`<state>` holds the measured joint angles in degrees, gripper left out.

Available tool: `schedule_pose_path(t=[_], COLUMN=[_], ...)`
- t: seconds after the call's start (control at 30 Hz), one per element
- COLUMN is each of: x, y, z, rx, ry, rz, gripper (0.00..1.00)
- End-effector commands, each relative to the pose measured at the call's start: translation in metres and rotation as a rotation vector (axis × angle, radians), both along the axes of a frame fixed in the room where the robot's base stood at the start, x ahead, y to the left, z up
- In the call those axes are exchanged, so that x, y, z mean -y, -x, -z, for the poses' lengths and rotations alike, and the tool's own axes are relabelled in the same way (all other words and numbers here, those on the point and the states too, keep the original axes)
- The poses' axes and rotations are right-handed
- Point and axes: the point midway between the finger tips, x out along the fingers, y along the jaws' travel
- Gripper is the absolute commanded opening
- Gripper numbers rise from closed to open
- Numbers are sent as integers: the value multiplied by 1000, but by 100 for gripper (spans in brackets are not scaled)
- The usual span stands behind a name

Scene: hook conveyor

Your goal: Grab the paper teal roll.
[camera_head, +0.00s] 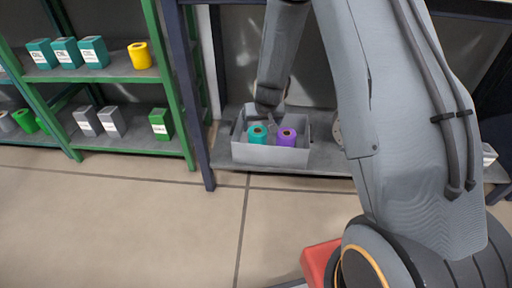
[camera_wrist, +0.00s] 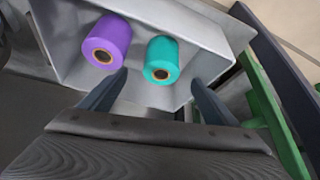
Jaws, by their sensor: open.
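The teal roll (camera_head: 258,135) stands in a grey open-topped box (camera_head: 270,155) on a low grey shelf. A purple roll (camera_head: 287,137) stands beside it on the right in the head view. In the wrist view the teal roll (camera_wrist: 161,60) is right of the purple roll (camera_wrist: 106,42), with its brown core end facing me. My gripper (camera_wrist: 152,92) is open, its two dark fingers apart and pointing into the box. The teal roll lies ahead of the fingers, between their lines; nothing is held. In the head view my wrist is above the box, and the fingertips are hard to make out.
The box walls (camera_wrist: 222,35) stand close around the rolls. A dark blue post (camera_head: 196,100) rises left of the box. A green rack (camera_head: 165,75) further left holds teal cartons, a yellow roll (camera_head: 140,55) and grey cartons.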

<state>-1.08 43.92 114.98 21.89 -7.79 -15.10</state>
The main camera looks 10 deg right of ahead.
Motion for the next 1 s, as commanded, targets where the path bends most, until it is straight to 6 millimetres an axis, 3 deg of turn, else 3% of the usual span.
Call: schedule_pose_path(t=[0.03, 0.1, 0.67, 1.0], x=[1, 2, 2, 1], y=[-7, -13, -37, -58], z=[16, 25, 64, 98], rx=[6, 15, 24, 22], ry=[4, 9, 13, 13], rz=[4, 8, 12, 12], gripper=[82, 82, 82, 82])
